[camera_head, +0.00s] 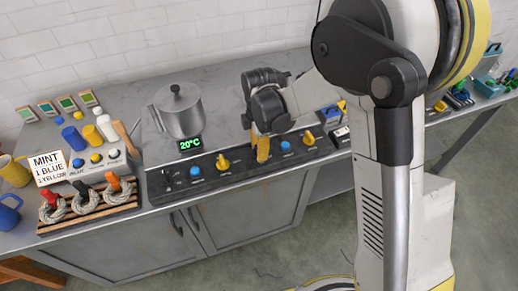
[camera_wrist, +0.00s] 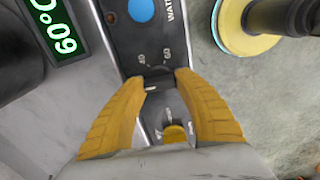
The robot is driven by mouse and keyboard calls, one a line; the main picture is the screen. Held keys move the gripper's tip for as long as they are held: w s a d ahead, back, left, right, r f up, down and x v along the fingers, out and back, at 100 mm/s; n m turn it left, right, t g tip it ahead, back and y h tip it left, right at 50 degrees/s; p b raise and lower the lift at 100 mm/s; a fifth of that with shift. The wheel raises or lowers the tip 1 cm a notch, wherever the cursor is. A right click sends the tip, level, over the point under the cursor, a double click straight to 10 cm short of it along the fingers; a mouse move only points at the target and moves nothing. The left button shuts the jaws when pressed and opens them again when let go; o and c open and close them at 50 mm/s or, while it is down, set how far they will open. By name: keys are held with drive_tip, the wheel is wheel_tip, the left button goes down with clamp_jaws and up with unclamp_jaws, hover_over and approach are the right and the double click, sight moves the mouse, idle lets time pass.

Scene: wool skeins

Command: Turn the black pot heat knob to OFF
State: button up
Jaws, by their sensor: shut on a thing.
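My gripper (camera_head: 262,155) is down at the control panel (camera_head: 240,170) in the head view, where its arm hides what it holds. In the wrist view its yellow fingers (camera_wrist: 158,82) are closed around a dark heat knob (camera_wrist: 157,72) with a white mark on its left side. Scale numbers, 40 and 60, stand beyond the knob. In the head view this pot is hidden behind my arm.
A blue button (camera_wrist: 141,9) lies beyond the knob, and a yellow knob (camera_wrist: 175,133) lies close to the palm. A grey pot (camera_head: 180,112) with a 20°C display (camera_head: 190,144) stands left. Wool skeins (camera_head: 85,203) lie on a wooden rack farther left.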

drive_tip(key=shift+n, duration=0.3)
idle(0.4)
drive_tip(key=o, duration=1.2)
drive_tip(key=shift+r, duration=0.1)
wheel_tip(320, 180, up, 12)
drive_tip(key=shift+f, duration=0.1)
